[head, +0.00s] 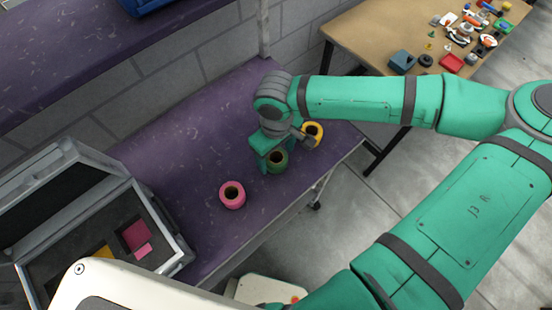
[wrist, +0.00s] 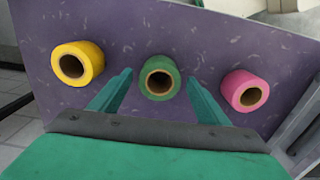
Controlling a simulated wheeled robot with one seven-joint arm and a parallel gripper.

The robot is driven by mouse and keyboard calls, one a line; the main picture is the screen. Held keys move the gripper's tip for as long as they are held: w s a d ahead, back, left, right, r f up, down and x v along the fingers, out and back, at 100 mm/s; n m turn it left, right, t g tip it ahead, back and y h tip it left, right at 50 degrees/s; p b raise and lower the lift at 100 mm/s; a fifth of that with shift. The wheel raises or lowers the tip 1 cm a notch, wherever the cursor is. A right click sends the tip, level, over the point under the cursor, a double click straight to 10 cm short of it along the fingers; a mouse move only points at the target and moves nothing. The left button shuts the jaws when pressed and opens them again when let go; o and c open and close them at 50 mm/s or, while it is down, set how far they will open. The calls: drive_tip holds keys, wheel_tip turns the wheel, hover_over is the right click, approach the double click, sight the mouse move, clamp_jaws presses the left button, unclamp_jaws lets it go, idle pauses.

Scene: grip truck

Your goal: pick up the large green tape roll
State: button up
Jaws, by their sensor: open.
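The green tape roll (head: 277,161) stands on the purple shelf between a yellow roll and a pink roll, its round hole facing up. In the wrist view the green roll (wrist: 159,79) shows between the tips of my two fingers, one on each side, with a gap to each. My gripper (wrist: 158,85) is open and empty. In the head view my gripper (head: 264,160) is just left of and partly in front of the green roll. I cannot tell how far the fingertips are above the shelf.
The yellow roll (wrist: 77,63) and the pink roll (wrist: 245,91) stand on either side of the green one. An open grey case (head: 160,240) lies at the left on the purple shelf (head: 185,170). A wooden table (head: 375,28) with small items stands at the back right.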

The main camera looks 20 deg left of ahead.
drive_tip(key=shift+f, duration=0.95)
drive_tip(key=c, duration=1.2)
drive_tip(key=shift+r, duration=0.15)
